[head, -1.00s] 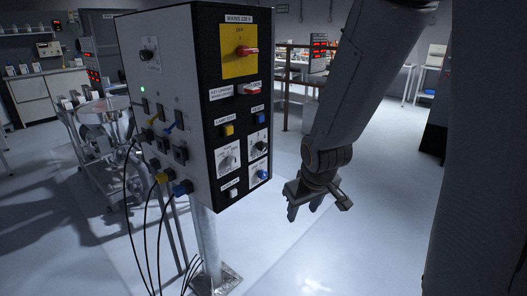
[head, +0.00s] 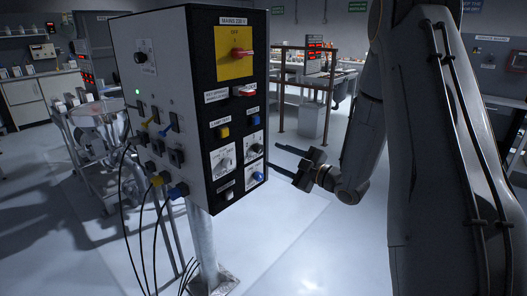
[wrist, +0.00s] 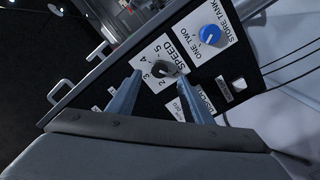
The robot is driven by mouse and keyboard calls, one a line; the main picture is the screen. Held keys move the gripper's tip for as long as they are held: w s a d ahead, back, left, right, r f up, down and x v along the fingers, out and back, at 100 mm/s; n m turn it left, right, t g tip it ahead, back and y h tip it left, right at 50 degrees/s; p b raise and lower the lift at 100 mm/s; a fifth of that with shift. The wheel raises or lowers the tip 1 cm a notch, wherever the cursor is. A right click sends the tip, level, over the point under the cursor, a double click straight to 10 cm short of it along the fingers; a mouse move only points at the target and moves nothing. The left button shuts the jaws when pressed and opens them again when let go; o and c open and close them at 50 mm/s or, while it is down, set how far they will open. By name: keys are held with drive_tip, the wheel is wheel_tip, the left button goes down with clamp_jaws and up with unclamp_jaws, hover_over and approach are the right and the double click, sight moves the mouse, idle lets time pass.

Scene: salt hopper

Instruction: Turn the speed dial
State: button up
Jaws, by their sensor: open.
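The speed dial (wrist: 163,69) is a dark knob on a white plate marked SPEED, with numbers around it, in the wrist view. My gripper (wrist: 162,77) is open, and its two fingers appear on either side of the knob in that view. In the head view my gripper (head: 274,157) points left at the black panel face (head: 236,115), its fingertips close to the panel's right edge. They look short of the face, with nothing between them. I cannot tell for sure which head view knob is the speed dial.
A blue STORE TANK knob (wrist: 210,35) and a white button (wrist: 239,84) sit close to the dial. A red mains switch (head: 242,52) is higher on the panel. Cables hang from the box's left side (head: 160,115). The floor to the right is clear.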

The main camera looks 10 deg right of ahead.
sight(261, 150)
drive_tip(key=p+x, duration=0.1)
drive_tip(key=x, duration=0.5)
drive_tip(key=shift+w+a+p, duration=0.2)
drive_tip(key=shift+p, duration=0.2)
drive_tip(key=c, duration=1.1)
drive_tip(key=shift+o, duration=0.2)
drive_tip(key=shift+m, duration=0.4)
drive_tip(key=m, duration=0.5)
drive_tip(key=m+p, duration=0.1)
drive_tip(key=m, duration=0.4)
drive_tip(key=shift+m+g, duration=0.3)
drive_tip(key=shift+m, duration=0.1)
